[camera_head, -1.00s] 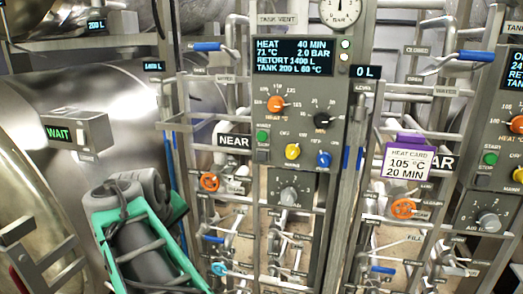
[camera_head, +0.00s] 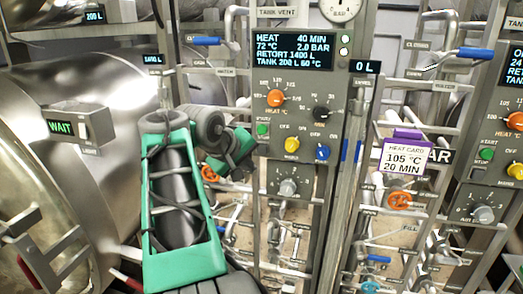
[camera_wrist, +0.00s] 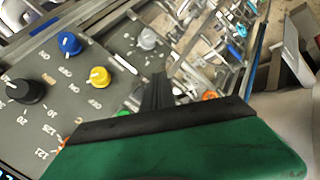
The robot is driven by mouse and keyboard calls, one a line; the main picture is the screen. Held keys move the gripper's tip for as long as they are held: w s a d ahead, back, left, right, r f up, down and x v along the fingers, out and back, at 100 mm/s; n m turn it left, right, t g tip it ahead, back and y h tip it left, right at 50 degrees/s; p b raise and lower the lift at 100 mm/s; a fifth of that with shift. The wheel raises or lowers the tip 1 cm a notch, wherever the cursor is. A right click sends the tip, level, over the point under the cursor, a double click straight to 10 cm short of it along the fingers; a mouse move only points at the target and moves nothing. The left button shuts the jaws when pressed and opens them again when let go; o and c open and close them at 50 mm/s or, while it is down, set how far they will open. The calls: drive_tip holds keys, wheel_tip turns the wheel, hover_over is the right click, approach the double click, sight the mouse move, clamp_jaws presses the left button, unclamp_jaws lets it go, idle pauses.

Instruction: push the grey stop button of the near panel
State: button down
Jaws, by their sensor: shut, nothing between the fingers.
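The near panel (camera_head: 300,108) is a grey upright box with a lit display, in the middle of the head view. Its green start button (camera_head: 263,129) shows at its left edge and is partly visible in the wrist view (camera_wrist: 122,113). The grey stop button belongs just below it, but I cannot make it out clearly beside my gripper. My gripper (camera_head: 248,143), with a green body, is at the panel's lower left edge. In the wrist view its dark fingers (camera_wrist: 155,90) are shut and empty, over the panel's lower part. I cannot tell whether they touch it.
An orange knob (camera_head: 276,98), black knob (camera_head: 321,114), yellow knob (camera_head: 292,144), blue knob (camera_head: 322,153) and grey knob (camera_head: 288,187) sit on the panel. Pipes and valves fill the space below. A purple-clipped heat card (camera_head: 404,157) hangs at the right. A WAIT box (camera_head: 75,130) is at the left.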

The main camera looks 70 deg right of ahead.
sight(262, 154)
drive_tip(key=shift+w+d+p, duration=0.2)
drive_tip(key=shift+d+p, duration=0.1)
drive_tip(key=shift+d, duration=0.9)
drive_tip(key=shift+w+d+p, duration=0.15)
drive_tip(key=shift+d+p, duration=0.1)
drive_tip(key=shift+d, duration=1)
drive_tip(key=shift+w+d+p, duration=0.2)
drive_tip(key=shift+d+p, duration=0.1)
drive_tip(key=shift+d, duration=0.9)
drive_tip(key=shift+d+p, duration=0.35)
drive_tip(key=shift+d, duration=0.05)
drive_tip(key=shift+w+d+p, duration=0.15)
drive_tip(key=shift+d+p, duration=0.25)
drive_tip(key=shift+d, duration=0.25)
drive_tip(key=shift+a, duration=0.1)
drive_tip(key=shift+a+b, duration=0.35)
drive_tip(key=shift+a, duration=0.65)
